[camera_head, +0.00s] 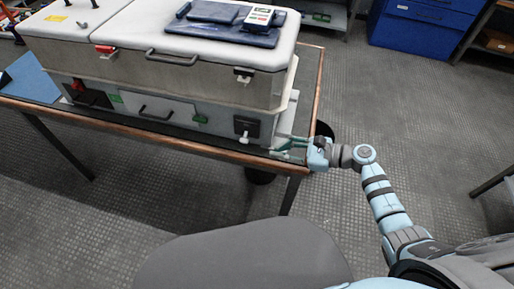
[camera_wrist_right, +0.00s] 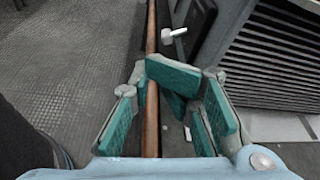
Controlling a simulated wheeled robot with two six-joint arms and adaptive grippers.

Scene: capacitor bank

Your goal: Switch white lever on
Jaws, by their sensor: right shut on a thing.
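The white lever (camera_head: 244,138) sticks out from the lower part of a black switch plate (camera_head: 247,126) on the front of the capacitor bank, at its right end. In the right wrist view the white lever (camera_wrist_right: 174,36) shows beyond the fingers, clear of them. My right gripper (camera_head: 284,146) is at the table's right corner, to the right of the lever and apart from it. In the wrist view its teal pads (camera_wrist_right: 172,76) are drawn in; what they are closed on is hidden. My left gripper is out of view.
The capacitor bank (camera_head: 165,82) stands on a table with a wooden edge (camera_head: 160,135), which passes below my right fingers. A vented grey side (camera_wrist_right: 270,65) is close on the right in the wrist view. A red lever (camera_head: 78,85) is at the bank's left.

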